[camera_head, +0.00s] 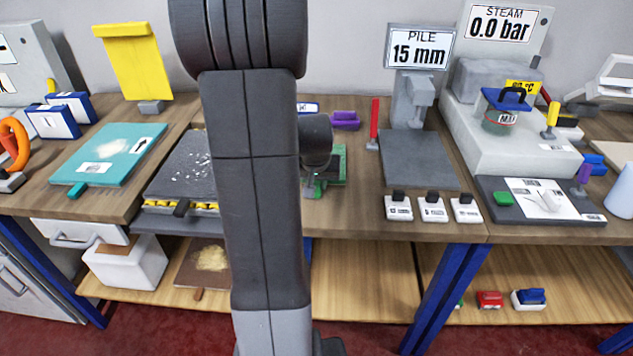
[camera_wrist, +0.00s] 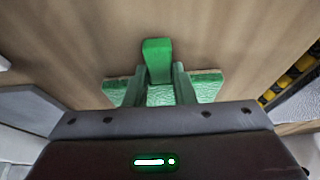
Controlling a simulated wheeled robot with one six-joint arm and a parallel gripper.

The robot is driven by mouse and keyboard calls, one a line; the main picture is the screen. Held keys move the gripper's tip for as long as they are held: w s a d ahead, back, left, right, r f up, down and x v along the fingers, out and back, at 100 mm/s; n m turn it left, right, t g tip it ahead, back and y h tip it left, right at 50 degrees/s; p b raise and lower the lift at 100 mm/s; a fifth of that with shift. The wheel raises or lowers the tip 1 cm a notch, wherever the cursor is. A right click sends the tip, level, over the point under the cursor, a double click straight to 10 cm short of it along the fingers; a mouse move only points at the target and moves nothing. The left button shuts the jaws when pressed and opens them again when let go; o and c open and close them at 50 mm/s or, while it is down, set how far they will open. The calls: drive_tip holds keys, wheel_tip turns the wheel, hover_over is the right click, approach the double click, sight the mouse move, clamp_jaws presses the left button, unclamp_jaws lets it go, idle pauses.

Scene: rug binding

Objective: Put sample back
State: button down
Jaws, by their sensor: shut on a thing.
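A green sample (camera_wrist: 160,95) with a textured face and a green tab (camera_wrist: 157,52) is between the two fingers of my gripper (camera_wrist: 161,76) in the wrist view. The fingers are shut on it from either side. Wooden tabletop lies beyond it; I cannot tell whether the sample touches the wood. In the head view part of the green sample (camera_head: 339,163) shows on or just over the middle of the bench, right of my arm. My arm hides much of the gripper there.
A grey plate (camera_head: 418,160) lies before the "PILE 15 mm" display (camera_head: 419,48), with three white tagged blocks in front. A purple block (camera_head: 345,120) and a red upright (camera_head: 375,122) stand behind. A teal board (camera_head: 108,153) and a dark slab with a yellow-striped edge (camera_head: 182,170) are left.

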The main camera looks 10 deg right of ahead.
drive_tip(key=shift+f, duration=0.15)
drive_tip(key=c, duration=1.2)
unclamp_jaws()
drive_tip(key=shift+r, duration=0.45)
drive_tip(key=v, duration=1.1)
drive_tip(key=shift+s+r+p, duration=0.2)
drive_tip(key=shift+r+p, duration=0.05)
drive_tip(key=shift+p, duration=0.15)
drive_tip(key=shift+a, duration=0.1)
